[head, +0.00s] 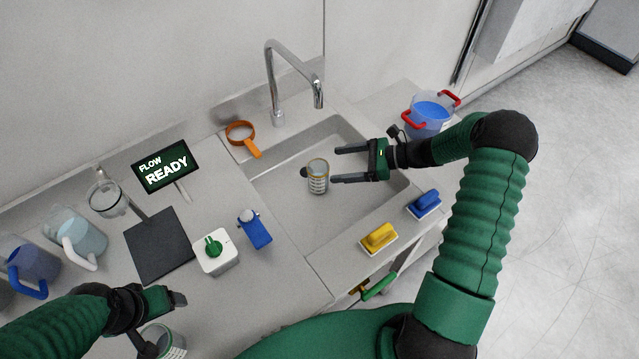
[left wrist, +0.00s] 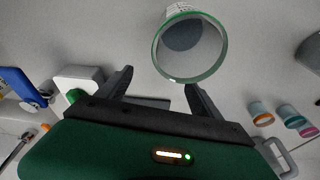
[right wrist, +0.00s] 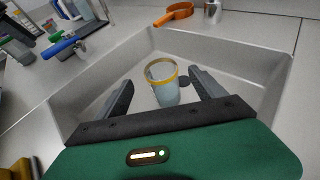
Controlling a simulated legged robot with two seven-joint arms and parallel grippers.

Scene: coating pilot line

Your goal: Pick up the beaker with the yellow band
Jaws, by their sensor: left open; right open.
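The beaker with the yellow band (head: 318,176) stands in the sink basin. In the right wrist view the beaker (right wrist: 164,86) shows a yellow rim band and lies just beyond and between the fingertips. My right gripper (head: 336,165) is open over the basin, its fingers pointing left at the beaker, and nothing is held. My left gripper (head: 163,322) is open at the lower left of the head view. A green-banded beaker (left wrist: 190,48) is close ahead of it in the left wrist view, not gripped.
The tap (head: 292,75) rises behind the sink basin (head: 285,215). An orange strainer (head: 241,134) lies by the basin's back left edge. A yellow brush (head: 379,237) and a blue brush (head: 424,203) sit on the front rim. A blue bucket (head: 428,116) stands at right.

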